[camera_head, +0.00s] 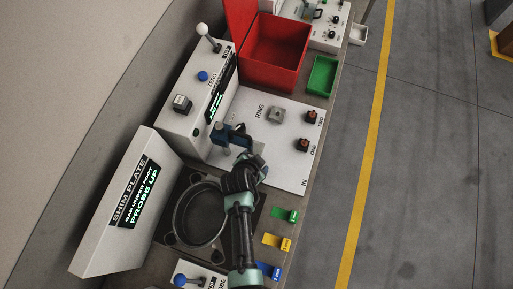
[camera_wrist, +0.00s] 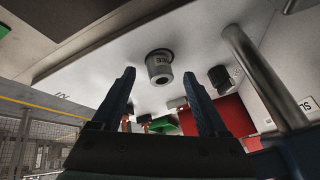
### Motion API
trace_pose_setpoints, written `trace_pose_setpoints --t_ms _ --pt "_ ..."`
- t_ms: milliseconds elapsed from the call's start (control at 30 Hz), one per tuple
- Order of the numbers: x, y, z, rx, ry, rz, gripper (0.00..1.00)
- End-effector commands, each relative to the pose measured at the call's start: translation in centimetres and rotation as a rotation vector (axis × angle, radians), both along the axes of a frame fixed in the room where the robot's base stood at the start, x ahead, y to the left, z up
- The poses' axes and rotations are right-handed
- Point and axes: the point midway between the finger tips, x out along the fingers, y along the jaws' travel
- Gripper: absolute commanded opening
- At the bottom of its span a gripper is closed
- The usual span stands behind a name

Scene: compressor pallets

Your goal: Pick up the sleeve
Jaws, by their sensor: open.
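My gripper (camera_wrist: 158,76) is open. Its two dark blue fingers frame the cylinder, one to each side in the picture. I see no contact, and I cannot tell how far it is beyond the tips. In the head view my gripper (camera_head: 238,143) is over the left part of the white board (camera_head: 270,168). My arm and gripper mostly hide the spot there, and I cannot make out the sleeve.
A small grey block (camera_head: 276,115) sits by the RING label. Two dark parts, at TWO (camera_head: 311,117) and ONE (camera_head: 303,145), stand at the right. A red box (camera_head: 271,62) and green tray (camera_head: 322,76) lie beyond. A metal post (camera_wrist: 265,75) rises close to my gripper.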

Motion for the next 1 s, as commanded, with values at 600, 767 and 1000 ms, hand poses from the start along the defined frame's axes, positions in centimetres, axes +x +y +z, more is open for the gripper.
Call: trace_pose_setpoints --t_ms 600,767,1000 --pt "0.01 -0.02 -0.05 0.000 0.000 0.000 0.08" --pt "-0.01 0.01 -0.07 0.001 0.001 0.000 0.00" --pt "-0.05 0.02 -0.11 0.000 0.001 0.000 0.00"
